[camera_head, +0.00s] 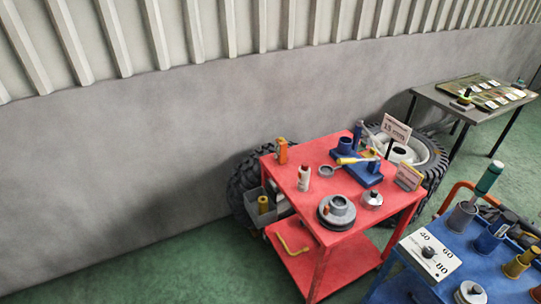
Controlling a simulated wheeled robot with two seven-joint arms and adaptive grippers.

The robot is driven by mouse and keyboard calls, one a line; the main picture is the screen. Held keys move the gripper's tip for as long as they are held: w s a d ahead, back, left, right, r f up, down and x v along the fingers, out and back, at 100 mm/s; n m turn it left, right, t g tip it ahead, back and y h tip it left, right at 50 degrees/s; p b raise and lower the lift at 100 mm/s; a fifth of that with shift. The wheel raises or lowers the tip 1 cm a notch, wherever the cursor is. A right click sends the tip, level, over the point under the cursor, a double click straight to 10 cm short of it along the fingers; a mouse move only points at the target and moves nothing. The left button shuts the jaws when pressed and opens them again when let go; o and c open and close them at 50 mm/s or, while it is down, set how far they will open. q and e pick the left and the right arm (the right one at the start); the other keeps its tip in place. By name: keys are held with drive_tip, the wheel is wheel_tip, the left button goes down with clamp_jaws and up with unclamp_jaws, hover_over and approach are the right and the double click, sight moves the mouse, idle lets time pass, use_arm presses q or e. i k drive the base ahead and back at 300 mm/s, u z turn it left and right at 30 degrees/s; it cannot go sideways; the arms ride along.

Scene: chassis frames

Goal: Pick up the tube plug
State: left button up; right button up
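I cannot tell for sure which item is the tube plug. On the blue cart (400,275) at the lower right stand a grey cylinder (461,216), a blue cylinder (489,236) and a brass-coloured cylinder (520,262), each on a wider base. A green-handled tool (489,178) stands upright behind them. A pale round flanged part (470,292) sits at the bottom edge of the picture, partly cut off. Neither of my grippers is in view.
A red cart (290,205) holds a grey flanged part (336,212), a white bottle (304,178), a blue fixture (362,172) and signs. Tyres (245,190) stand behind it by the wall. A grey table (440,97) is at back right. Green floor at left is clear.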

sight(304, 166)
drive_tip(key=u, duration=1.25)
drive_tip(key=i, duration=3.45)
drive_tip(key=z, duration=3.85)
